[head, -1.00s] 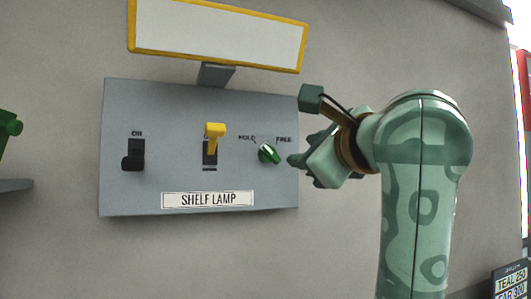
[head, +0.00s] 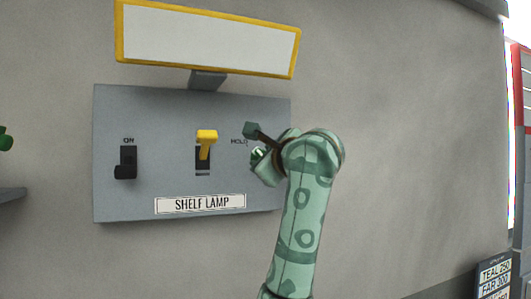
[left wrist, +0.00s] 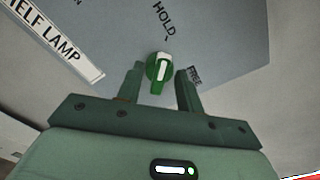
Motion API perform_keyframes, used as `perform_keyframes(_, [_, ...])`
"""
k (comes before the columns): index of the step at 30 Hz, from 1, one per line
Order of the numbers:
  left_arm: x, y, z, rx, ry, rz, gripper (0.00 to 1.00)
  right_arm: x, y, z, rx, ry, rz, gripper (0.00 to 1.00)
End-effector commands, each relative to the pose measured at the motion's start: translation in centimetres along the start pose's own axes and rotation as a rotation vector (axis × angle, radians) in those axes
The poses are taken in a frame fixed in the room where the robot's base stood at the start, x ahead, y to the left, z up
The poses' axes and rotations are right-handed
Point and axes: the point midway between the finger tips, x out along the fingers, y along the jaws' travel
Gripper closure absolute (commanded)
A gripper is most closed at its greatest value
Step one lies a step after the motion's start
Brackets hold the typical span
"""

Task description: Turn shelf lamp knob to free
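The shelf lamp knob is green with a white mark. In the left wrist view the knob (left wrist: 157,72) shows between my two fingertips, its white mark pointing up towards the word HOLD. The word FREE is beside the right finger. My left gripper (left wrist: 160,76) is open, with a gap on each side of the knob; I cannot tell how deep the fingers reach around it. In the head view my left gripper (head: 262,163) is at the right part of the grey panel (head: 170,105) and mostly covers the knob and FREE. My right gripper is out of view.
On the panel, left of the knob, are a yellow lever switch (head: 206,140) and a black switch (head: 126,163). The SHELF LAMP label (head: 200,204) is below. A yellow-framed white board (head: 208,38) sits above. The wall to the right is clear.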

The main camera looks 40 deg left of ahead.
Motion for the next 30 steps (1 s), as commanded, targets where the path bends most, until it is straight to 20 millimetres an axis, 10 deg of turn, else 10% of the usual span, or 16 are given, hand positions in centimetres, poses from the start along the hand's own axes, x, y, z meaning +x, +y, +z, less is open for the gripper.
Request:
perform_keyframes(7, [0.07,0.03,-0.06,0.001,0.000,0.000,0.66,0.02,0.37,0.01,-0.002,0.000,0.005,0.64])
perform_keyframes(11, [0.05,0.02,-0.05,0.001,0.000,0.000,1.00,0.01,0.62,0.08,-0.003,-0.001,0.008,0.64])
perform_keyframes(30, [0.00,-0.16,-0.06,0.183,0.002,-0.001,1.00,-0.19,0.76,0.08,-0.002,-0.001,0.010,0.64])
